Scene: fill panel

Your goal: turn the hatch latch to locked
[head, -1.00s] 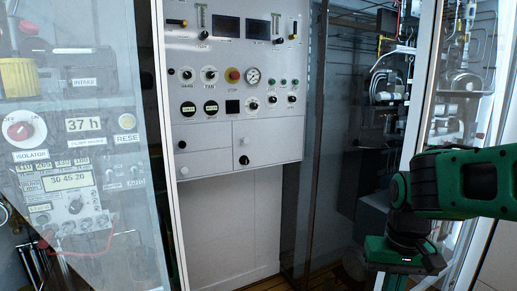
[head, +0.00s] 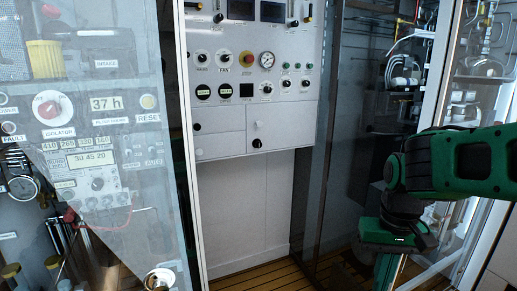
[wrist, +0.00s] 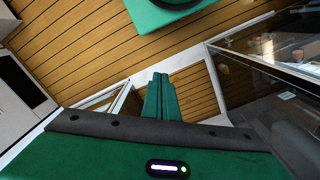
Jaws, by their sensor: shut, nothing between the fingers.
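The white panel (head: 225,175) stands left of centre in the head view. Low on it are flush doors: a left one (head: 220,146) with a dark knob (head: 197,127) at its left edge, and a right section with a pale knob (head: 258,124) above a black knob (head: 257,144). I cannot tell which of these is the hatch latch, or its setting. My gripper's green fingers (wrist: 161,82) are together and empty in the wrist view, pointing over the plank floor. In the head view my arm is at the right, well apart from the panel.
A glass door (head: 120,150) stands open at the left, before another instrument panel. A glass pane (head: 350,140) and a white-framed glass door (head: 430,130) stand right of the panel, near my arm. Plank floor (head: 265,278) is clear below the panel.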

